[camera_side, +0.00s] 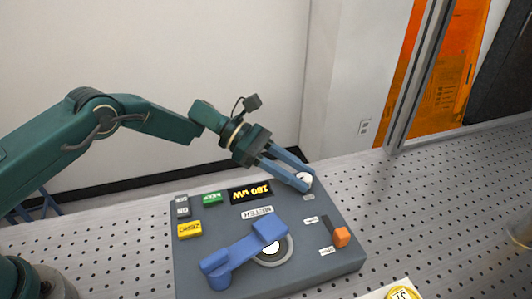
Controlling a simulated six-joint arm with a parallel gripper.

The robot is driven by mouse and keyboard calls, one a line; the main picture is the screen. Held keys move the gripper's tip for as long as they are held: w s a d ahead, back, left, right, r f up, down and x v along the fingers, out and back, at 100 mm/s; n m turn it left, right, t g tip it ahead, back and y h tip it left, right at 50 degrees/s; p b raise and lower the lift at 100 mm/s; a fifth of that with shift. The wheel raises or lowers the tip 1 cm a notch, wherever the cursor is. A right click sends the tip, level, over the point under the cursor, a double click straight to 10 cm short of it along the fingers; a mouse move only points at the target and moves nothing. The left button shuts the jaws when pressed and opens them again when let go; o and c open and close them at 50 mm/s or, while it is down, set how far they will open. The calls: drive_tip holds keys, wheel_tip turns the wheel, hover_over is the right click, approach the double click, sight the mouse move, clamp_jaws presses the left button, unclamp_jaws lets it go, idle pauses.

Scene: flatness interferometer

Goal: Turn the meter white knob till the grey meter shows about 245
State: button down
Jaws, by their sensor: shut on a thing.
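The grey meter (205,262) is a flat dark box on the perforated bench. Its black display (250,193) has yellow characters upside down to this view; they look like 180 uW, though small. The white knob (306,179) is at the box's far right corner. My gripper (302,181) reaches down from the upper left with its two blue-grey fingers around the knob, shut on it. The fingers hide part of the knob, and I cannot see a pointer mark on it.
A blue lever (240,254) lies across a round ring on the box. An orange slider handle (341,236) is at the right, a yellow ZERO button (189,229) at the left, and a green button (212,198) near the display.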

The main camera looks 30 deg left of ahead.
sight(273, 178)
drive_tip(key=shift+r, duration=0.15)
drive_tip(key=c, duration=0.5)
unclamp_jaws()
drive_tip(key=shift+v, duration=2.6)
